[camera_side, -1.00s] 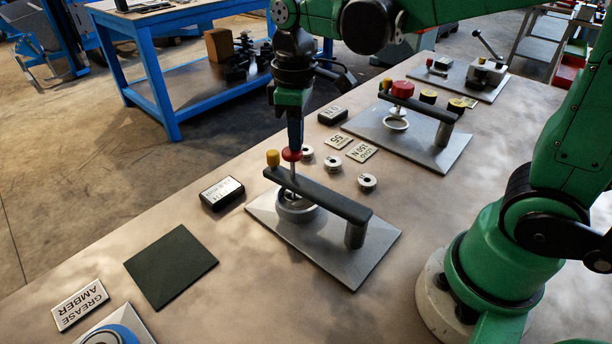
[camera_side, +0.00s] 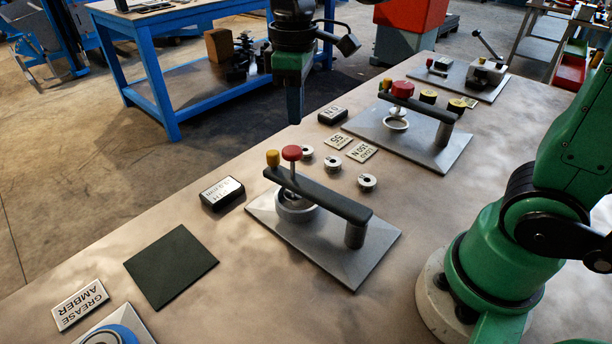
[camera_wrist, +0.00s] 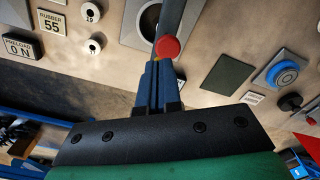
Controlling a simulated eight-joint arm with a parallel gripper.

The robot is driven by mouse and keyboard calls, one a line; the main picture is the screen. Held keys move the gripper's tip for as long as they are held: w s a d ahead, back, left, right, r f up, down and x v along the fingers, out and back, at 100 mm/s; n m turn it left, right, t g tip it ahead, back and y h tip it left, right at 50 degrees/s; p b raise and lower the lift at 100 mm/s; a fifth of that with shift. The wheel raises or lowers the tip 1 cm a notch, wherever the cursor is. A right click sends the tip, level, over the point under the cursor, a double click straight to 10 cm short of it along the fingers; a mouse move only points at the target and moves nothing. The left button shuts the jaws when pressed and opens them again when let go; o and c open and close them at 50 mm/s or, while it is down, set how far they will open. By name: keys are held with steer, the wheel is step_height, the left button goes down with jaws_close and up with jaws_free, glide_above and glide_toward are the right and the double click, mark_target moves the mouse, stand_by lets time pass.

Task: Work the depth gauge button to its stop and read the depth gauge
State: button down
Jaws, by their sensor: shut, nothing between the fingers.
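A dark bar on a post spans a grey plate (camera_side: 350,270) in the side view. A red button (camera_side: 292,153) on a thin metal stem stands raised at the bar's far end, beside a yellow button (camera_side: 273,158). Under them a metal ring (camera_side: 296,208) sits on the plate. My gripper (camera_side: 294,118) is shut and empty, above the red button with a gap. In the wrist view the red button (camera_wrist: 168,47) appears just past my fingertips (camera_wrist: 160,65). A black block with a white label (camera_side: 222,190) lies left of the plate; its small, tilted text is not readable.
Several small metal rings (camera_side: 367,181) and label plates (camera_side: 361,152) lie behind the plate. A similar fixture (camera_side: 403,88) stands farther back. A dark square mat (camera_side: 171,266) and a "GREASE AMBER" plate (camera_side: 80,305) lie front left, with bare bench between.

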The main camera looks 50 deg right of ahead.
steer(key=shift+r, duration=0.8)
step_height(320, 180, up, 4)
steer(key=s+d+f+m+t, duration=0.2)
steer(key=s+f+m+t, duration=0.2)
steer(key=f, duration=0.5)
steer(key=m+t, duration=0.2)
steer(key=t, duration=0.1)
steer(key=shift+s+f, duration=0.15)
steer(key=shift+f, duration=0.2)
